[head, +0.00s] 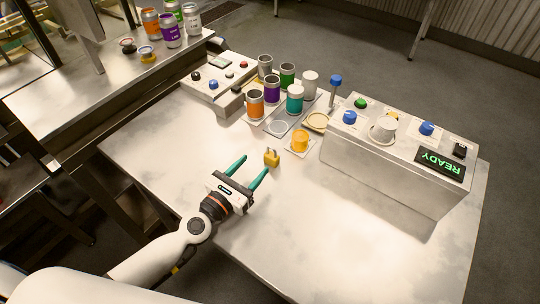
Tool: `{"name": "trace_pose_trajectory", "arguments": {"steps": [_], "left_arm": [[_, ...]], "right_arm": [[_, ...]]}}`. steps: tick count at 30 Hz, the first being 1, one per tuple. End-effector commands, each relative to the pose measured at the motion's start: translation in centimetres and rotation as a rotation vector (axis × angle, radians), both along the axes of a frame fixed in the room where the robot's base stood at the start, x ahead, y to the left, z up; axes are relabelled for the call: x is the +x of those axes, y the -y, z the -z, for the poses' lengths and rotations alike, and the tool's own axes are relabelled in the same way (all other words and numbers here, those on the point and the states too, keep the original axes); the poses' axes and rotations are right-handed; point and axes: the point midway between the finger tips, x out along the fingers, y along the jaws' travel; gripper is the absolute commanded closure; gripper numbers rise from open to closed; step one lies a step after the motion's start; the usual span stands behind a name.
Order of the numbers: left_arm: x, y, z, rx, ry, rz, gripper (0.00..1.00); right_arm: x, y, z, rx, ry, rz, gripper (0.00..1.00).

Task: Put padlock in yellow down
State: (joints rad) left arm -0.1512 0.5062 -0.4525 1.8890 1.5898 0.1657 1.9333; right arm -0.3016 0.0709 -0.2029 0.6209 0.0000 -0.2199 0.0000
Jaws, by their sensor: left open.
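The yellow padlock (271,158) stands on the white table (330,225), its shackle up, just in front of the orange-yellow round piece. My left gripper (254,167) has two green fingers spread apart, with nothing between them. Its right fingertip is close to the padlock's lower left side; I cannot tell whether they touch. The orange-yellow cylinder (300,141) sits on a light square pad to the right of the padlock. My right gripper does not show.
Several coloured cans, such as the orange can (255,103) and teal can (295,100), stand behind the padlock. A grey control box (380,165) with knobs and a READY display stands at right. A smaller button box (218,85) is at back left. The front table is clear.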

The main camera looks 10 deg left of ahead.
Motion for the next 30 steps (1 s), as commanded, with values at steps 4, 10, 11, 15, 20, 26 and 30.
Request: {"name": "trace_pose_trajectory", "arguments": {"steps": [4,10,11,15,20,26,30], "left_arm": [[2.1,0.9,-0.2,0.001,0.002,0.002,0.45],[3.3,1.6,-0.1,0.001,0.002,0.003,0.45],[3.6,1.8,-0.2,0.001,0.002,0.003,0.45],[5.5,3.2,-0.2,0.001,0.002,0.004,0.45],[7.0,3.8,0.1,0.002,0.0,0.004,0.45],[7.3,3.9,0.1,0.002,0.0,0.004,0.45],[7.2,3.9,0.1,0.002,0.0,0.004,0.57]], "right_arm": [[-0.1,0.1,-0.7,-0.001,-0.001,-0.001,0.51],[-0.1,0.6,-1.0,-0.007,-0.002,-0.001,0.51],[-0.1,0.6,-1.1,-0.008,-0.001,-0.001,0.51],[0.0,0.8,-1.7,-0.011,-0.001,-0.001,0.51],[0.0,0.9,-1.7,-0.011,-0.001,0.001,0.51],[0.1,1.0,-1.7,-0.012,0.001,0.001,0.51],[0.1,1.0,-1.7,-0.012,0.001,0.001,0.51]]}}
